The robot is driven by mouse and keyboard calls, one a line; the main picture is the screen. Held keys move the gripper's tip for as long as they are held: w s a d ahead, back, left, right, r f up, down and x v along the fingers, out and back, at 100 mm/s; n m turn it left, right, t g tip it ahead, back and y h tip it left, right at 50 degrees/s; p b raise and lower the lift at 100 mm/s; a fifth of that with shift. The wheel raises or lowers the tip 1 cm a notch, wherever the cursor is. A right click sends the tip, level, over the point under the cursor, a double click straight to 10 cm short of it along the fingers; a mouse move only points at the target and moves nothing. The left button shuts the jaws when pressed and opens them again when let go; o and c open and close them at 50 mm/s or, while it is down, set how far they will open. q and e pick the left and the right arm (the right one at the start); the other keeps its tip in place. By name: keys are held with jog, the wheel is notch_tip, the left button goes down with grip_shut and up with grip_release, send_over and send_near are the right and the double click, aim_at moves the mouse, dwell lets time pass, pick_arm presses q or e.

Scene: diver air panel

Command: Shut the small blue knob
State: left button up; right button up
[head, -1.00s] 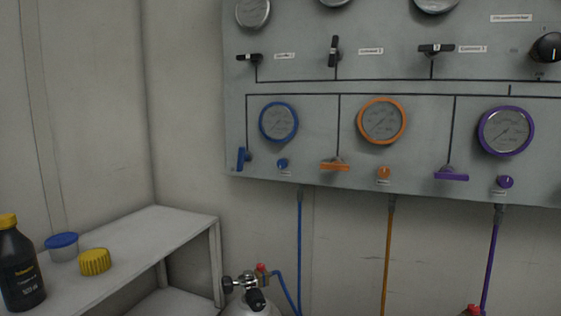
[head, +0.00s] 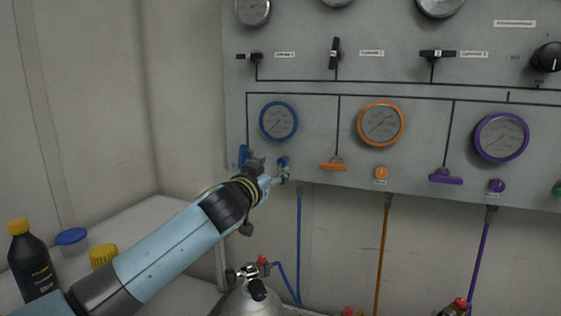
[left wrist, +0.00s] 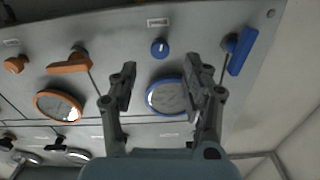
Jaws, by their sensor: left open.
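The small blue knob (head: 283,161) is on the grey panel below the blue-rimmed gauge (head: 278,121). In the left wrist view the blue knob (left wrist: 159,48) is round with a pale mark on its face. My left gripper (head: 281,175) is at the knob's lower edge in the head view, partly overlapping it. In the left wrist view my left gripper (left wrist: 161,66) is open and empty, with the knob just beyond the gap between its fingertips. Contact cannot be told. My right gripper is not in view.
A blue lever handle (head: 243,155) is left of the knob, partly behind my gripper; it also shows in the left wrist view (left wrist: 240,50). An orange lever (head: 333,167) is to the right. A blue hose (head: 299,240) hangs below. A gas cylinder (head: 250,300) stands underneath.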

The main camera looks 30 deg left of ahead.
aim_at(281, 162)
pick_arm(q)
jog(key=x, duration=0.6)
jog(key=shift+w, duration=0.15)
grip_shut()
